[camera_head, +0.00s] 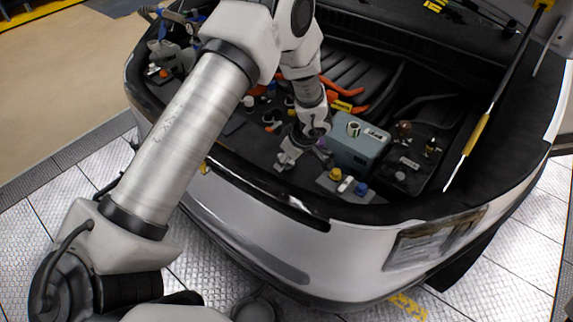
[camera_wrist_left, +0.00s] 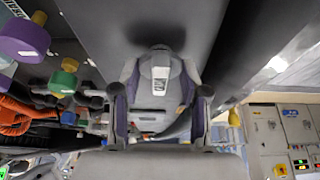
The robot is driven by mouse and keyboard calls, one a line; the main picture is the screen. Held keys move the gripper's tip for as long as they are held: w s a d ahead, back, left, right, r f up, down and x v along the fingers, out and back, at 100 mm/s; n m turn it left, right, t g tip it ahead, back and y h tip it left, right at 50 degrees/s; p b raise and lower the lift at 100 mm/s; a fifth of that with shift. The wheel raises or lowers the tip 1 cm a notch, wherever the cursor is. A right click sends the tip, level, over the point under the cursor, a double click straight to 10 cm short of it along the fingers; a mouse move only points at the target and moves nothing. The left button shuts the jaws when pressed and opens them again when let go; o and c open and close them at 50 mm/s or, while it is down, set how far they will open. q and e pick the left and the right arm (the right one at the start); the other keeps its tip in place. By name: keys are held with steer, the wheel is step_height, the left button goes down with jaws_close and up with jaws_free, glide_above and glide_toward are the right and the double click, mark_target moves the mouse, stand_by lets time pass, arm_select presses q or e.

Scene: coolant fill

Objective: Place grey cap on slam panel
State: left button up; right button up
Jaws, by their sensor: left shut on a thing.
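My left gripper (camera_head: 287,158) is low at the front edge of the engine bay, above the slam panel (camera_head: 262,184), the dark strip along the car's nose. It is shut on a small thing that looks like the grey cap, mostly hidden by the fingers. A grey-green tank (camera_head: 359,152) with a pale open-looking neck (camera_head: 353,129) stands right of the gripper. I cannot tell whether the held thing touches the panel. My right gripper is not in view.
A yellow cap (camera_head: 335,174) and a blue cap (camera_head: 361,189) sit on a grey block right of the gripper. Orange cables (camera_head: 345,107) lie behind it. A hood strut (camera_head: 478,135) rises at the right. The slam panel's left part is clear.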

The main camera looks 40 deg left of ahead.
arm_select(q)
steer(key=o, duration=0.9)
steer(key=v, duration=1.2)
steer(key=shift+r, duration=0.15)
